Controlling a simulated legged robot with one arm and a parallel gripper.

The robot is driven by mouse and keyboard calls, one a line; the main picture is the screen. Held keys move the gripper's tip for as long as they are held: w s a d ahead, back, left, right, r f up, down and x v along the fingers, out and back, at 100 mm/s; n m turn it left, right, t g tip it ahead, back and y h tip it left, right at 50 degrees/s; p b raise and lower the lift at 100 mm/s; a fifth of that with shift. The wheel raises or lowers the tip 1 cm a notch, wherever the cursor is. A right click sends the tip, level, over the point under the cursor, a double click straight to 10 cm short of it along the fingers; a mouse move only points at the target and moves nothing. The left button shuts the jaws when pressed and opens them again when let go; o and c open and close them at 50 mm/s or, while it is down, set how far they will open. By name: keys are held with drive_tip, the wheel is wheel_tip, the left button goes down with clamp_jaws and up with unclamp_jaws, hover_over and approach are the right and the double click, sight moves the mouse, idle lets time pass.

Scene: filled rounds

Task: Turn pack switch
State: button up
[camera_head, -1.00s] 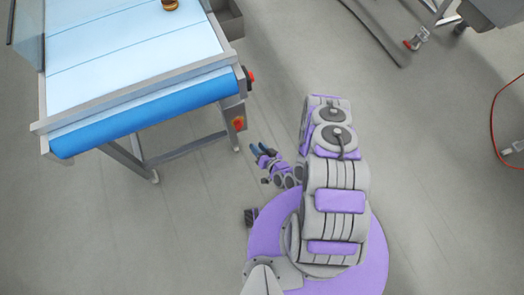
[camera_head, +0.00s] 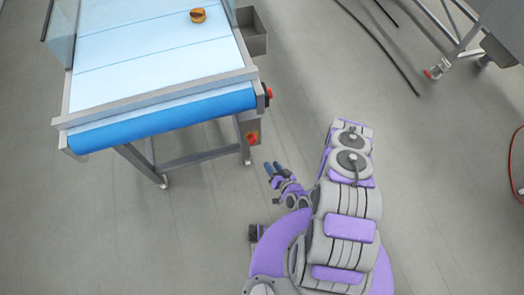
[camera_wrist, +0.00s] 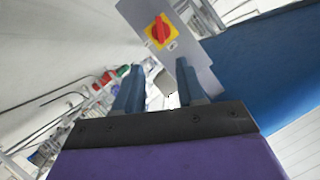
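The pack switch (camera_wrist: 160,31) is a red rotary knob on a yellow plate, mounted on a grey panel, at the top of the wrist view. It also shows in the head view (camera_head: 252,138) on the conveyor's right leg, below the belt end. My gripper (camera_head: 272,168) is to the lower right of the switch in the head view, apart from it. In the wrist view my gripper (camera_wrist: 158,88) has its two blue fingers spread, with nothing between them. The switch is beyond the fingertips.
The conveyor (camera_head: 160,112) has a blue belt end and a round brown item (camera_head: 198,15) on top. A red button (camera_head: 268,93) sits on its side above the switch. A grey bin (camera_head: 252,32) hangs behind.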

sight(254, 142)
drive_tip(key=shift+w+a, duration=0.1)
drive_tip(key=b+x, duration=0.3)
drive_tip(key=x, duration=1.4)
drive_tip(key=shift+w+f+b, duration=0.1)
drive_tip(key=shift+b, duration=0.2)
drive_tip(key=shift+c, duration=0.4)
clamp_jaws()
